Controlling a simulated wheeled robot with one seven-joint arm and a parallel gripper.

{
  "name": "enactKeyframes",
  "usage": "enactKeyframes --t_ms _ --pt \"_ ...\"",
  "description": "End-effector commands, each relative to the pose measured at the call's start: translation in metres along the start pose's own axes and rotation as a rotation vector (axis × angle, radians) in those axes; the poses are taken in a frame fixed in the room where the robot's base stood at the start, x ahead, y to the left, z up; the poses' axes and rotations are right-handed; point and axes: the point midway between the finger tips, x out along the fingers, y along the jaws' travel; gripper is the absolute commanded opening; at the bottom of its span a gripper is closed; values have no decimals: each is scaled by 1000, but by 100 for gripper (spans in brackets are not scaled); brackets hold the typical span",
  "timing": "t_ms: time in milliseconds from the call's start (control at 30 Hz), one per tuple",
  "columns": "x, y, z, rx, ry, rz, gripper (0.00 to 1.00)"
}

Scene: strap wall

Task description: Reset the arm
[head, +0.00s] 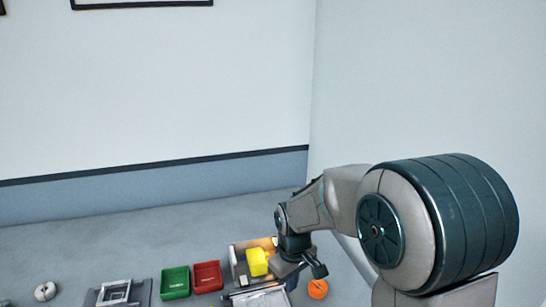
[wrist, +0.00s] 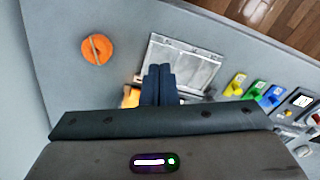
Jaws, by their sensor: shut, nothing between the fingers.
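My gripper (head: 318,271) hangs at the end of my arm, low over the right part of the grey worktop in the head view. In the wrist view its two dark fingers (wrist: 158,72) are pressed together with nothing between them. The fingertips point towards a silver, shallow tray-like thing (wrist: 196,66); whether they touch it I cannot tell. My arm is bent, with its large round joint at the right of the head view.
A box (head: 235,266) with a yellow block (head: 257,262) stands left of my gripper. Further left are a red bin (head: 207,277), a green bin (head: 175,283), a grey frame (head: 117,292) and a white ring (head: 45,291). A wall is close on the right.

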Motion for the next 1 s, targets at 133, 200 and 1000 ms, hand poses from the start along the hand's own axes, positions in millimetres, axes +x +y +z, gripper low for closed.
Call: enactKeyframes --t_ms 133,200,1000 --pt "-22 4 20 68 24 17 0" --pt "-35 5 32 109 39 26 0" --pt "-117 -21 194 653 242 90 0"
